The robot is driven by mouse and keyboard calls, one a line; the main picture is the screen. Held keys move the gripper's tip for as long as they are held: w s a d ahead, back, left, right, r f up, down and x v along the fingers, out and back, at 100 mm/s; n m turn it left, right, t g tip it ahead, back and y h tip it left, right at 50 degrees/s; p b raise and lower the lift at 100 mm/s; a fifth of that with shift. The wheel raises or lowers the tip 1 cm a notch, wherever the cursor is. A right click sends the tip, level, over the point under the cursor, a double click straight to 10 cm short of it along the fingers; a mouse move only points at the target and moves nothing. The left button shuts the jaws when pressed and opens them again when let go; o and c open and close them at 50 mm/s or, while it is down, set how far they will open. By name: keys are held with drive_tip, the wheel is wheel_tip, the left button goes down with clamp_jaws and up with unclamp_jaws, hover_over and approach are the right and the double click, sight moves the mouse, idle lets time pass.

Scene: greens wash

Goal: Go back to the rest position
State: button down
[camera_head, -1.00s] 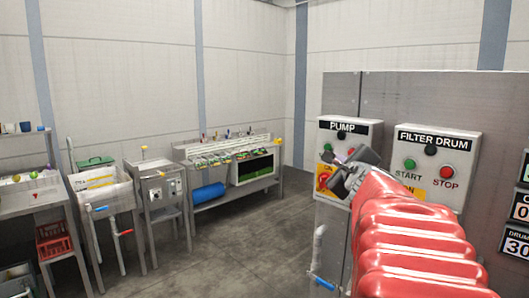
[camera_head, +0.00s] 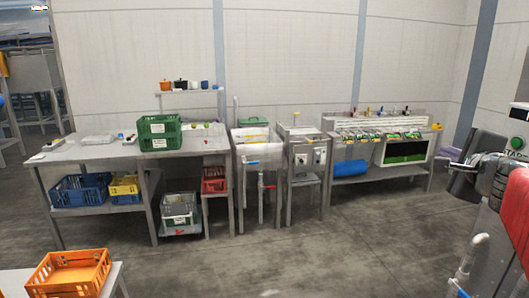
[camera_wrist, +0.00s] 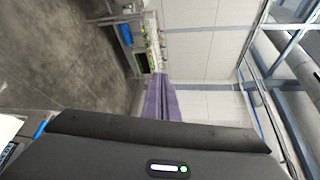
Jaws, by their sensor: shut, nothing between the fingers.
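My gripper (camera_head: 452,158) shows at the right edge of the head view, at the end of my red arm, and points left. Its fingers are small and dim there. In the wrist view its two purple fingers (camera_wrist: 165,98) lie together, with nothing seen between them. A control box (camera_head: 512,150) is mostly cut off by the right edge, behind my gripper. Whether the gripper touches it cannot be told.
A sink (camera_head: 258,140) and a bench (camera_head: 375,178) line the back wall. An orange crate (camera_head: 68,272) sits front left. The middle floor is clear.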

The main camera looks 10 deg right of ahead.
drive_tip(key=s+a+f+n+g+y, duration=0.15)
drive_tip(key=a+f+n+y, duration=0.45)
drive_tip(key=a, duration=0.7)
drive_tip(key=s+a+f+n+g+y, duration=0.15)
drive_tip(key=a+f+n, duration=0.35)
drive_tip(key=a+n, duration=0.5)
drive_tip(key=s+a+f+n+g+h, duration=0.1)
drive_tip(key=s+a+f+n+g, duration=0.2)
drive_tip(key=s+f, duration=0.4)
drive_tip(key=s+a+f+n+g, duration=0.3)
drive_tip(key=s+a+f+n, duration=0.2)
drive_tip(key=s+f, duration=0.3)
drive_tip(key=shift+s+a+f+n+g+h, duration=0.2)
drive_tip(key=shift+s+a+n+g+h, duration=0.15)
drive_tip(key=shift+s+a, duration=0.4)
drive_tip(key=shift+d, duration=0.1)
